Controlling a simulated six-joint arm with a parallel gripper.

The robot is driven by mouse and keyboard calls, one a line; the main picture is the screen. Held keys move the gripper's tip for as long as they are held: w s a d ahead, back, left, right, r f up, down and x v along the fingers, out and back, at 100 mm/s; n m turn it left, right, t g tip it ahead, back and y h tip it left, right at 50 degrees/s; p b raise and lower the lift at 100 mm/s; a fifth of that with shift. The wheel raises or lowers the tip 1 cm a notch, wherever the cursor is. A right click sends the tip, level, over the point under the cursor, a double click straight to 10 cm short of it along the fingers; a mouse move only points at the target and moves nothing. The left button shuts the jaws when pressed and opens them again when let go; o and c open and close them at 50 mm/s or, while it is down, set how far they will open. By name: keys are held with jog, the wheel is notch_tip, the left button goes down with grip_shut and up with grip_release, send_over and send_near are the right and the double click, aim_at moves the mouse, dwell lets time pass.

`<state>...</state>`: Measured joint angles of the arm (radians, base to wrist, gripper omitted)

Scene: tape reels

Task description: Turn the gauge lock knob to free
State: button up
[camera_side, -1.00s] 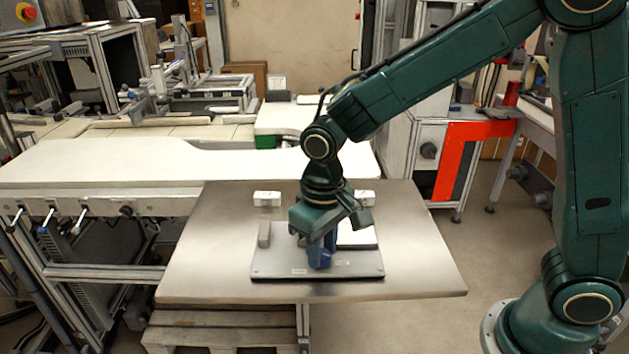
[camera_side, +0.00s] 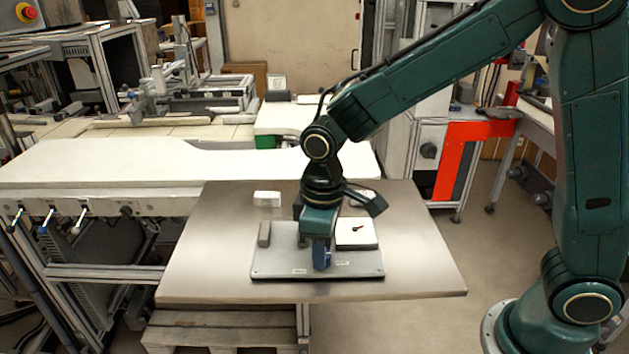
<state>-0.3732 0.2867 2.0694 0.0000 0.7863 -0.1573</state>
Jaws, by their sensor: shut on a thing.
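The blue gauge lock knob (camera_side: 321,258) stands near the front middle of a grey base plate (camera_side: 285,257). My gripper (camera_side: 321,264) points down and is shut on the knob, hiding most of it. A white gauge face (camera_side: 356,234) with a dark needle and a small reddish mark lies on the plate, just right of my gripper. Small white labels sit on the plate's front part, too small to read.
The plate lies on a metal tabletop (camera_side: 210,262) with clear room on the left and right. A grey block (camera_side: 264,234) stands on the plate's left side. A white box (camera_side: 267,199) lies behind it, and another is partly hidden behind my wrist.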

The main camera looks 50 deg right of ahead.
aim_at(328, 252)
jog(key=shift+r, duration=0.1)
jog(key=o, duration=1)
notch_tip(328, 252, up, 14)
jog(key=shift+f, duration=0.1)
dwell(0.4)
jog(key=s+d+m+t, duration=0.2)
jog(key=s+d, duration=0.2)
jog(key=s, duration=0.1)
jog(key=s+d+m+t, duration=0.1)
jog(key=s+d+m, duration=0.1)
jog(key=s+d, duration=0.3)
jog(key=s+d+m+t, duration=0.2)
jog(key=s+d, duration=0.2)
jog(key=s, duration=0.3)
jog(key=shift+d+t, duration=0.3)
